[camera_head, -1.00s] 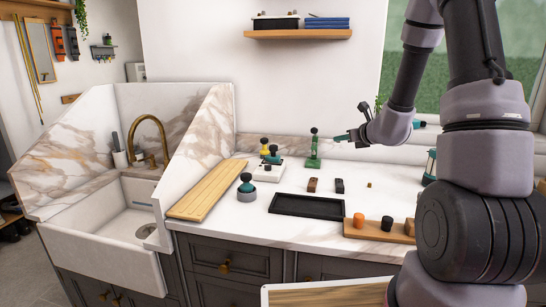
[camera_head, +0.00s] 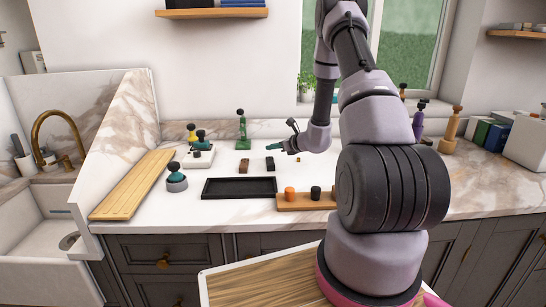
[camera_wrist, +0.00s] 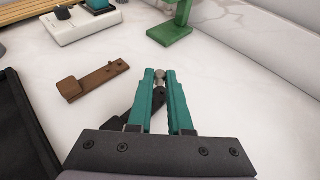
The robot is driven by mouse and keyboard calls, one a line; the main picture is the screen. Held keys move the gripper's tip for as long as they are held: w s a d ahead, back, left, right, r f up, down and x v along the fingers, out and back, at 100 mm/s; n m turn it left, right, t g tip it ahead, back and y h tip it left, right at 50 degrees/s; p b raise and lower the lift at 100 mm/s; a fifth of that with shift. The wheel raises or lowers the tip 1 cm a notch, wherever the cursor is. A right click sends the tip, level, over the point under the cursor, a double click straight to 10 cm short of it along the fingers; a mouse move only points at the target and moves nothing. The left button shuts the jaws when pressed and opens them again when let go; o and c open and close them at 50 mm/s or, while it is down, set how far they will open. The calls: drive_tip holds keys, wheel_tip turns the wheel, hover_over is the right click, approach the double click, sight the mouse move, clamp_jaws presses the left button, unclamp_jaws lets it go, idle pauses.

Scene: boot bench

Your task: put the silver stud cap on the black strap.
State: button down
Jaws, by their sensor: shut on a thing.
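My gripper (camera_wrist: 160,78) has teal jaws shut on the small silver stud cap (camera_wrist: 159,74), held between the fingertips in the wrist view. The black strap (camera_wrist: 127,105) lies below and partly behind my jaws; much of it is hidden, and I cannot tell whether the cap touches it. In the head view my gripper (camera_head: 274,147) is just above the black strap (camera_head: 270,164); the cap is too small to make out there. The brown strap (camera_wrist: 92,80) lies flat to the left, apart from my jaws, and also shows in the head view (camera_head: 245,165).
A black tray (camera_head: 240,195) lies in front of the straps. A wooden board (camera_head: 322,204) with an orange and a black knob stands right of it. A green press (camera_head: 242,142) and a white block (camera_head: 199,158) stand behind. A small brass piece (camera_head: 299,159) lies to the right.

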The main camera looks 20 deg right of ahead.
drive_tip(key=shift+f, duration=1.9)
drive_tip(key=shift+f, duration=0.1)
drive_tip(key=c, duration=0.8)
unclamp_jaws()
drive_tip(key=shift+c, duration=0.2)
